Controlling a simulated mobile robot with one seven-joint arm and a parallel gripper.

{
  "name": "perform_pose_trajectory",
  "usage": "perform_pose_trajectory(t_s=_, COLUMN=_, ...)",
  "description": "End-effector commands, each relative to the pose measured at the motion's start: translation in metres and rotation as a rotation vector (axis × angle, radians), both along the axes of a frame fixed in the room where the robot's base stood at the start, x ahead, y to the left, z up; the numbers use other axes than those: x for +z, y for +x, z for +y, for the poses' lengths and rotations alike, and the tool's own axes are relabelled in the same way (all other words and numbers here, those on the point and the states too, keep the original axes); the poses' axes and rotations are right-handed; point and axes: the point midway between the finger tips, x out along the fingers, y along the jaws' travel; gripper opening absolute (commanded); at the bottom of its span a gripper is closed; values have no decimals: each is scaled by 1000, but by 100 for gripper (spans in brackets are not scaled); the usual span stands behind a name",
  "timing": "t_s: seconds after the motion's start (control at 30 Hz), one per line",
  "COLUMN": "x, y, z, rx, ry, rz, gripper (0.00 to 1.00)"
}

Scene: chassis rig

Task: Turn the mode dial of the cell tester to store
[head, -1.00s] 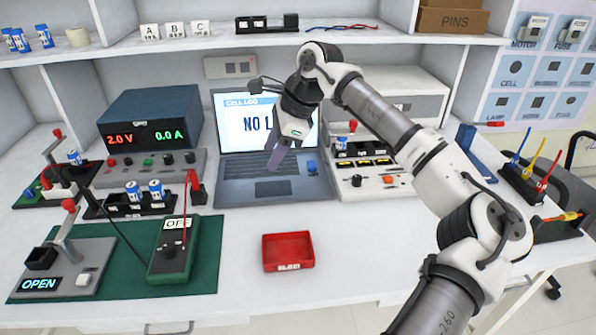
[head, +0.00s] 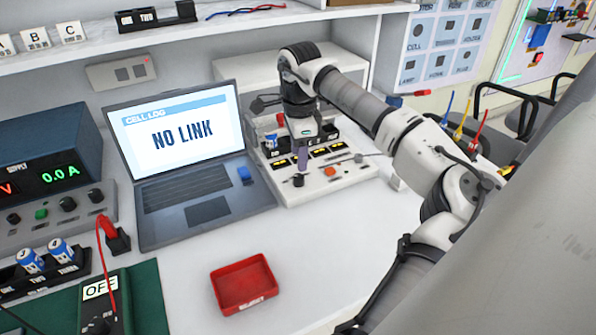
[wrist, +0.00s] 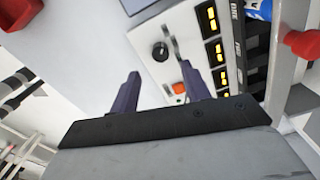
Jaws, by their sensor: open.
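The cell tester (head: 345,182) is a white panel to the right of the laptop, with several yellow displays. Its black mode dial (head: 298,180) sits at the front left of the panel, and the dial also shows in the wrist view (wrist: 160,51). The dial's setting is too small to read. My gripper (head: 302,160) points down over the tester, close behind the dial in the head view. In the wrist view my gripper (wrist: 162,74) has its two purple fingers apart and nothing between them, with the dial beyond the tips.
An orange button (wrist: 179,88) and a metal lever (wrist: 173,42) are close to the dial. The laptop (head: 185,150) reading NO LINK stands left of the tester. A red tray (head: 243,285) lies in front, with clear white bench around it.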

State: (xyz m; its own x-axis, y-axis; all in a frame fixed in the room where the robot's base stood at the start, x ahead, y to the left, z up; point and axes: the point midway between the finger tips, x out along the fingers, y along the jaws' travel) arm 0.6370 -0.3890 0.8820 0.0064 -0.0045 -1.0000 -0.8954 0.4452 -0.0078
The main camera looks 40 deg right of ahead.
Motion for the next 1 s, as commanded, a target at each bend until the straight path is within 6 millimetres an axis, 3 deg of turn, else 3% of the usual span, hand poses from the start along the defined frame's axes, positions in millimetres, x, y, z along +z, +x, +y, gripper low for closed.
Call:
perform_pose_trajectory(t_s=0.1, x=-25, y=0, z=1, rx=0, ry=4, rz=0, gripper=47)
perform_pose_trajectory(t_s=0.3, x=-54, y=1, z=0, rx=-1, ry=2, rz=-1, gripper=47)
perform_pose_trajectory(t_s=0.73, x=-65, y=1, z=0, rx=0, ry=0, rz=-2, gripper=47)
perform_pose_trajectory(t_s=1.0, x=-65, y=1, z=0, rx=0, ry=0, rz=-1, gripper=14)
